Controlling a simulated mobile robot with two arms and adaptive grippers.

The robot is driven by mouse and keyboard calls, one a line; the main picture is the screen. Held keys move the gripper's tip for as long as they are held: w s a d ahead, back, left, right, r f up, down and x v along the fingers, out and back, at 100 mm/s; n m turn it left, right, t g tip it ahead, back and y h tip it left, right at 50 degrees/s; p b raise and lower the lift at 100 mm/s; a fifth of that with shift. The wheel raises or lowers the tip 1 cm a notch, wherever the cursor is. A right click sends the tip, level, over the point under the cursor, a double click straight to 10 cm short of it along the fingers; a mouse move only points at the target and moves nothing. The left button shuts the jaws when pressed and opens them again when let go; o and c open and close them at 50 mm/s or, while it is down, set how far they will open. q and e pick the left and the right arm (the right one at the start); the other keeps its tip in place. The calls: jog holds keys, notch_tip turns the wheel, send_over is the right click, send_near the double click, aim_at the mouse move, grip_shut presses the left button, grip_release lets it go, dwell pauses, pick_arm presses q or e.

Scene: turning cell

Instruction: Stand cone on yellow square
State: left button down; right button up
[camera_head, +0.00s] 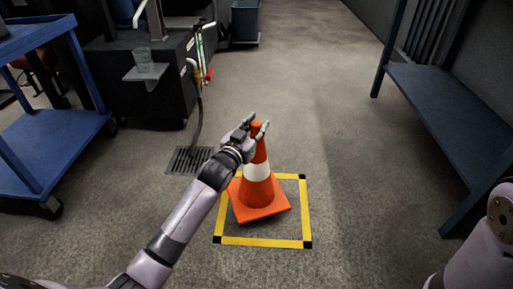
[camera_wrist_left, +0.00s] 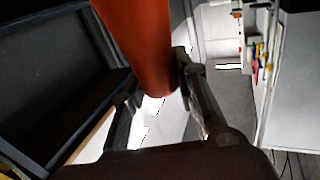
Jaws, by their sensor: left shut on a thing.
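An orange traffic cone (camera_head: 257,190) with a white band stands upright in the head view. Its square base is turned relative to the yellow square (camera_head: 262,242) marked on the floor with black corners. The base lies mostly within the outline, and its left corner comes close to the left tape. Whether the base touches the floor is hard to tell. My left gripper (camera_head: 258,127) is shut on the cone near its top. In the left wrist view the orange cone (camera_wrist_left: 140,45) passes between the fingers. My right gripper is not in view; only part of my right arm shows.
A blue cart (camera_head: 50,140) stands at the left, beside a black cabinet (camera_head: 150,80) with a small shelf and hose. A floor drain (camera_head: 188,160) lies left of the square. A blue bench (camera_head: 450,115) stands at the right. The floor beyond the cone is clear.

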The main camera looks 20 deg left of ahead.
pick_arm(q)
jog(key=b, duration=0.4)
send_over(257, 164)
jog(key=w+a, duration=0.1)
jog(key=w, duration=0.2)
jog(key=shift+w+a+f, duration=0.1)
jog(key=shift+a+f, duration=0.05)
jog(key=shift+f, duration=2.55)
jog(key=shift+r+p, duration=0.15)
jog(key=shift+p, duration=0.15)
jog(key=c, duration=1.7)
grip_release()
jog(key=shift+f, duration=0.3)
jog(key=o, duration=0.5)
jog(key=shift+c, duration=0.2)
jog(key=shift+r, duration=0.1)
